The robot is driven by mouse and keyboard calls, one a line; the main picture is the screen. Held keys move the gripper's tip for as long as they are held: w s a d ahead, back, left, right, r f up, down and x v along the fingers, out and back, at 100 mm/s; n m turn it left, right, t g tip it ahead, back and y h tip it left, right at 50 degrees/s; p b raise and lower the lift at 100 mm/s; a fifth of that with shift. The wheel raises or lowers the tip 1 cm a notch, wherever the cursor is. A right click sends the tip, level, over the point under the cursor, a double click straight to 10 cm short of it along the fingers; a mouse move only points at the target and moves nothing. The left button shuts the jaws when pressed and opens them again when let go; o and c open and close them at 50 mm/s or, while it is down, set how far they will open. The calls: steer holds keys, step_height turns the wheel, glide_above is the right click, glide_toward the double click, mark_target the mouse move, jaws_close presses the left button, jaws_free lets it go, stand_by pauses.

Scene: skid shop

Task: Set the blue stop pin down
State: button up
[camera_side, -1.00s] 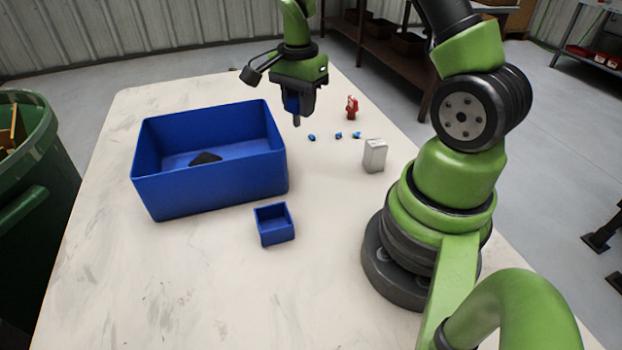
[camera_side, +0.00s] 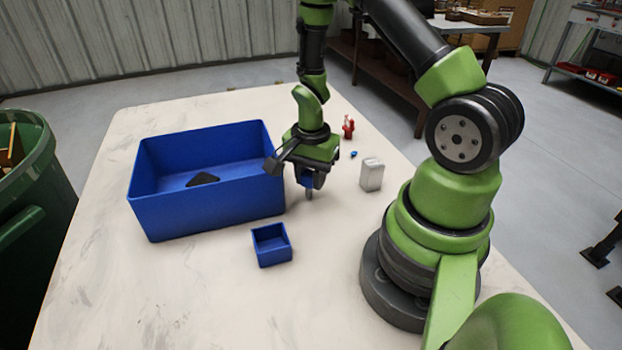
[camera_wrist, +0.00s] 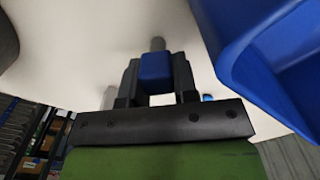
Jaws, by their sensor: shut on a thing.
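The blue stop pin has a blue block-like head (camera_wrist: 156,68) and a grey shank (camera_wrist: 157,44). My gripper (camera_side: 308,182) is shut on the head, which sits between the two dark fingers in the wrist view. In the side view the pin (camera_side: 309,195) points down, close to upright, just right of the large blue bin. Its lower end is at or a little above the table; I cannot tell whether it touches.
The large blue bin (camera_side: 165,216) holds a dark piece (camera_side: 203,180). A small open blue box (camera_side: 273,252) stands in front. A pale grey block (camera_side: 371,175), a red figure-like item (camera_side: 348,128) and a small blue piece (camera_side: 354,155) lie to the right.

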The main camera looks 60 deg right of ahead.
steer(key=shift+f, duration=0.5)
steer(key=o, duration=0.9)
steer(key=shift+f, duration=0.1)
